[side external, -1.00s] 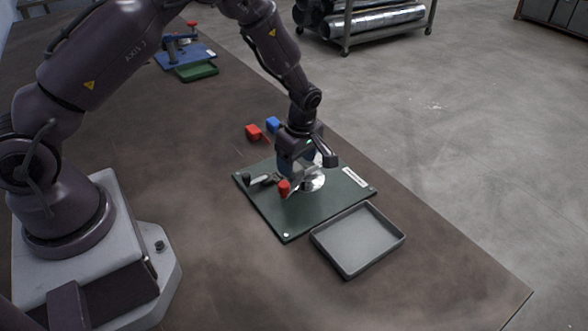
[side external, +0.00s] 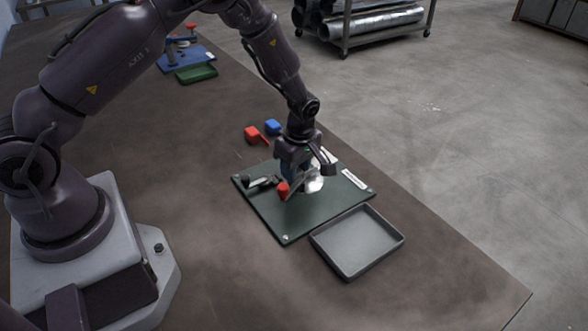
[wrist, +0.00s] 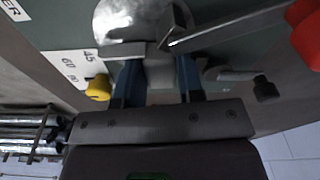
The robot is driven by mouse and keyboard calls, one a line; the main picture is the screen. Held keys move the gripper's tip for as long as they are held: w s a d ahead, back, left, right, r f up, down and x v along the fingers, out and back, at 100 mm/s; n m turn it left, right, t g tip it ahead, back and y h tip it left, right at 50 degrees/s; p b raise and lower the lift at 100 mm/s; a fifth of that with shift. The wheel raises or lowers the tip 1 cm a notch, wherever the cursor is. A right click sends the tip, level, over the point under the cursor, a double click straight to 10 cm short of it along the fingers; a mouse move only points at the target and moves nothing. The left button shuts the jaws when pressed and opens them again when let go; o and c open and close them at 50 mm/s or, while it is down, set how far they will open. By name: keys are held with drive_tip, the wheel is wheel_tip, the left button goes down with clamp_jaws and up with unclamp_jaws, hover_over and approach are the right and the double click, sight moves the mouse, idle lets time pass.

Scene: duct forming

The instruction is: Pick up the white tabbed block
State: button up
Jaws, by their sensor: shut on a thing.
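My gripper (side external: 299,173) is low over the dark green fixture plate (side external: 300,218), beside a round metal disc (side external: 315,185). In the wrist view its two blue fingers (wrist: 158,80) are closed on the sides of a pale block, which I take for the white tabbed block (wrist: 160,70). It looks grey in the shade. Metal bars (wrist: 122,50) cross in front of its far end, so its tab is not clear. I cannot tell whether it touches the plate. The side view hides the block behind the fingers.
A toggle clamp with a red handle (side external: 283,188) stands close to the gripper. An empty grey tray (side external: 357,240) sits beside the plate. A yellow knob (wrist: 98,88) is near the left finger.

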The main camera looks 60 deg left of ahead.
drive_tip(key=shift+w+a+r, duration=0.2)
